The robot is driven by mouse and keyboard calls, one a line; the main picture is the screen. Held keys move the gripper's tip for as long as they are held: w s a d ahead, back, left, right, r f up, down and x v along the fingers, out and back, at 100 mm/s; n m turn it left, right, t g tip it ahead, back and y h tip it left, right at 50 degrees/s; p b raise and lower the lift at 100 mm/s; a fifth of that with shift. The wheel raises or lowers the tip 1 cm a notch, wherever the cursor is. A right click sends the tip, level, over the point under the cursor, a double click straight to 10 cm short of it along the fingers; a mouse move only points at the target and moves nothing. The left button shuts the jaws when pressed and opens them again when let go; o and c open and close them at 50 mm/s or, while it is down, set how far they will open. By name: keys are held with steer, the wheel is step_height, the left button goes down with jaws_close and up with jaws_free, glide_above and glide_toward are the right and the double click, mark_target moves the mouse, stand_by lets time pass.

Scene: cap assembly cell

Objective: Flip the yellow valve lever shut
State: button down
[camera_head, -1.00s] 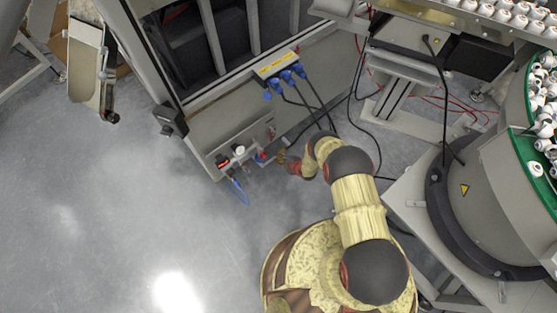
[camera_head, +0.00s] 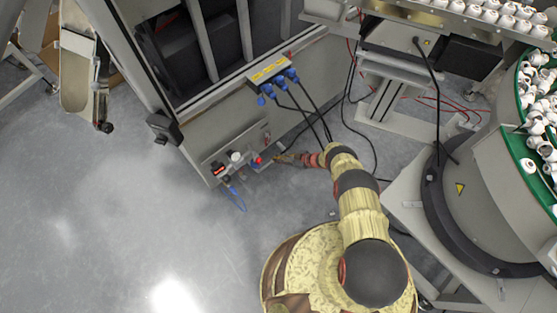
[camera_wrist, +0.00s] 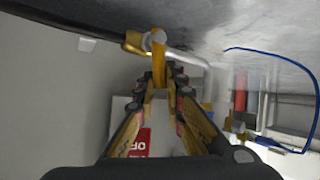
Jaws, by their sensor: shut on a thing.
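The yellow valve lever (camera_wrist: 158,66) stands at the top centre of the wrist view, below a round grey pivot on a brass-coloured valve (camera_wrist: 134,43). A silver pipe (camera_wrist: 190,58) runs right from the valve. My gripper (camera_wrist: 160,86) has its two fingers on either side of the lever's lower end and is shut on it. In the head view my gripper (camera_head: 284,158) is small, beside the machine's lower panel, and the lever cannot be made out there.
The lower panel carries a red knob (camera_head: 257,160) and a white round part (camera_head: 236,157). A blue hose (camera_wrist: 275,58) loops at the right of the wrist view. A red label (camera_wrist: 140,142) shows between my fingers. Black cables (camera_head: 315,112) hang above the arm. Open floor lies left.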

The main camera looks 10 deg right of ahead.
steer(key=shift+w+d, duration=0.15)
steer(key=shift+d, duration=0.05)
stand_by(0.5)
steer(key=c, duration=1.9)
jaws_free()
steer(key=v, duration=1.2)
steer(key=shift+f, duration=0.15)
steer(key=shift+o, duration=0.3)
